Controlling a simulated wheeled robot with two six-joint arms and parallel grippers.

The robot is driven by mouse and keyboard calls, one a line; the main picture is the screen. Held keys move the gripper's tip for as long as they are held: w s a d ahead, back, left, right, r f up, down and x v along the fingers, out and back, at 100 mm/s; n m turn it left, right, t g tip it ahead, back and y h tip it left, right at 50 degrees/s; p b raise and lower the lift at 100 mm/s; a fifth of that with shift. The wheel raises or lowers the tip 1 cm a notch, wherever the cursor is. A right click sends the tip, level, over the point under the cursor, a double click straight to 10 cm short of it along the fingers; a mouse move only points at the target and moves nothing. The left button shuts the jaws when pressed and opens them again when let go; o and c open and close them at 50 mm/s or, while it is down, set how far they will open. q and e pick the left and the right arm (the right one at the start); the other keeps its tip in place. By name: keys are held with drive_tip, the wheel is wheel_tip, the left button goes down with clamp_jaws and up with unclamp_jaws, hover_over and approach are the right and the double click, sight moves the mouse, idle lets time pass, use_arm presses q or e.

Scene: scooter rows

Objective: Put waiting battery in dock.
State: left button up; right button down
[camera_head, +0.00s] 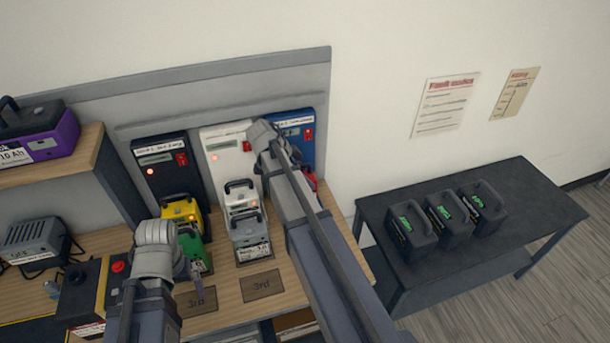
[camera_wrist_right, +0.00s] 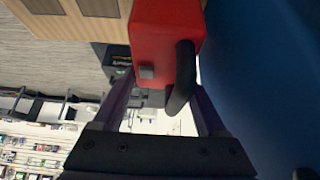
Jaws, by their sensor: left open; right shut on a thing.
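The red battery (camera_head: 309,180) shows beside my right forearm in the head view, at the foot of the blue dock (camera_head: 294,128). In the right wrist view the red battery (camera_wrist_right: 165,35) has a black handle (camera_wrist_right: 183,75) between my right gripper's fingers (camera_wrist_right: 165,105), which are shut on it. My arm hides that gripper in the head view. My left gripper (camera_head: 200,287) is open over a "3rd" mat, near the green battery (camera_head: 192,248). A yellow battery (camera_head: 182,213) stands before the black dock (camera_head: 163,165). A white battery (camera_head: 241,200) and a grey battery (camera_head: 250,236) stand in line before the white dock (camera_head: 227,150).
Three dark batteries (camera_head: 447,222) stand on a black side table (camera_head: 520,190) at right. A purple battery (camera_head: 40,140) sits on a shelf (camera_head: 60,165) at left. A grey charger (camera_head: 35,243) is below it. The mat (camera_head: 262,285) before the grey battery is bare.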

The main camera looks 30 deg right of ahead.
drive_tip(key=shift+f+b, duration=0.4)
unclamp_jaws()
drive_tip(key=p+v, duration=0.6)
drive_tip(key=v, duration=0.1)
drive_tip(key=shift+r, duration=0.25)
drive_tip(key=shift+a+r+p, duration=0.1)
drive_tip(key=shift+a+p, duration=0.15)
drive_tip(key=shift+p, duration=0.05)
drive_tip(key=shift+r, duration=0.1)
drive_tip(key=p+v, duration=0.7)
drive_tip(key=v, duration=0.1)
drive_tip(key=shift+a+r+p, duration=0.25)
drive_tip(key=shift+r+p, duration=0.05)
drive_tip(key=shift+r, duration=0.1)
idle(0.3)
